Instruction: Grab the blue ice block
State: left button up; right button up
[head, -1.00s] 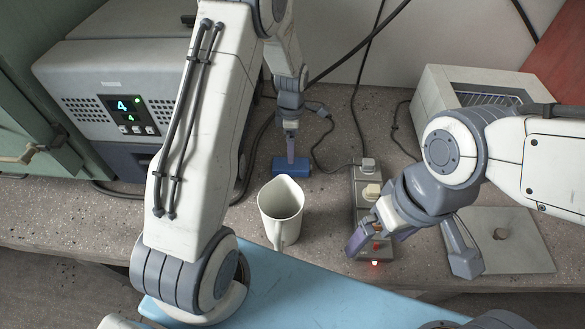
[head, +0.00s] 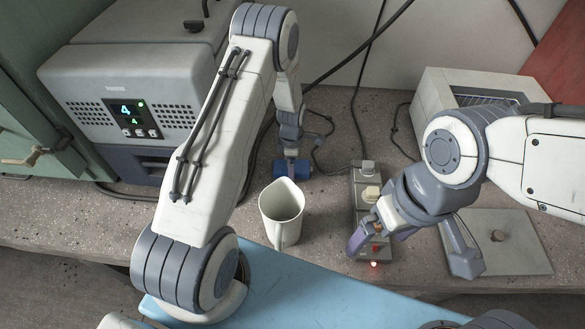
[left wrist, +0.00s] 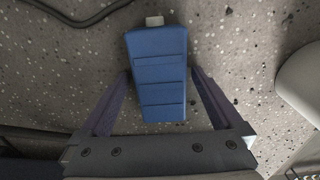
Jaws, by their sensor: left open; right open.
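The blue ice block (head: 304,169) lies on the speckled bench behind the white pitcher, mostly covered by my left gripper in the head view. In the left wrist view the block (left wrist: 158,75) shows whole, with grooves across its top and a pale cap at its far end. My left gripper (head: 291,166) is open, pointing down. In the wrist view its fingers (left wrist: 160,78) stand on either side of the block's near half, with a gap on the right; contact on the left is hard to tell. My right gripper (head: 408,258) is open over the front of the power strip.
A white pitcher (head: 281,212) stands just in front of the block. A power strip (head: 366,200) with a red light lies to the right. A grey machine (head: 125,100) stands at the left, a slotted box (head: 440,95) at the back right. Cables cross the bench behind.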

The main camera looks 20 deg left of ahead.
pick_arm(q)
jog(key=c, duration=1.5)
jog(key=shift+r, duration=0.1)
jog(key=shift+c, duration=0.2)
